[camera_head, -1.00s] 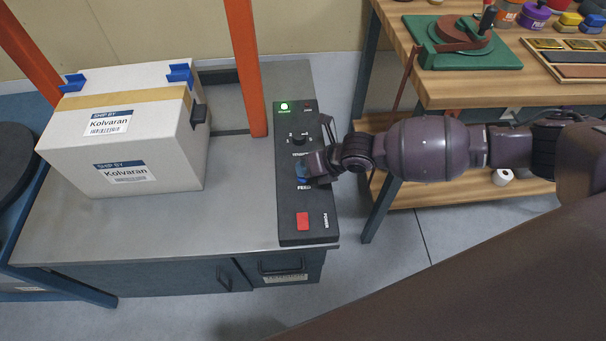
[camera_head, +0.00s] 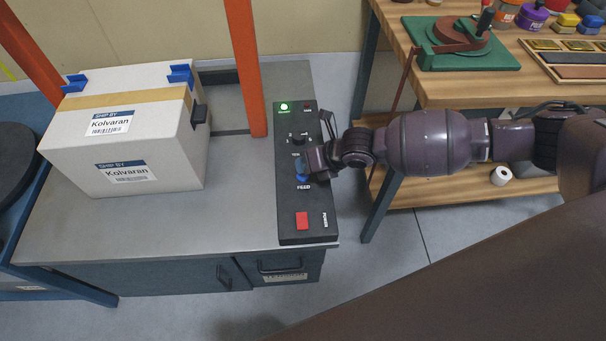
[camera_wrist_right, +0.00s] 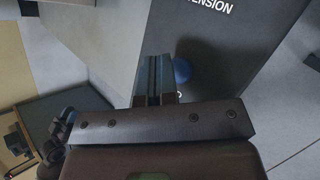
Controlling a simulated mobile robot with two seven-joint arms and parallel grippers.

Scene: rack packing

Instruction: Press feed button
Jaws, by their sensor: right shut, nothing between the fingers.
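The blue feed button (camera_head: 301,178) sits on the black control panel (camera_head: 309,212), just above its FEED label. My right gripper (camera_head: 306,164) reaches in from the right over the panel, its fingers at the button and partly covering it. In the right wrist view, the shut, empty fingertips (camera_wrist_right: 155,82) are close beside the blue button (camera_wrist_right: 182,70), which is partly hidden behind them. I cannot tell whether they touch it. My left gripper is not in view.
The panel also has a red power button (camera_head: 302,220), a knob (camera_head: 298,140) and a lit green lamp (camera_head: 284,107). A white strapped box (camera_head: 150,150) stands on the grey table left of an orange post (camera_head: 246,70). A wooden workbench (camera_head: 430,90) stands right of the panel.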

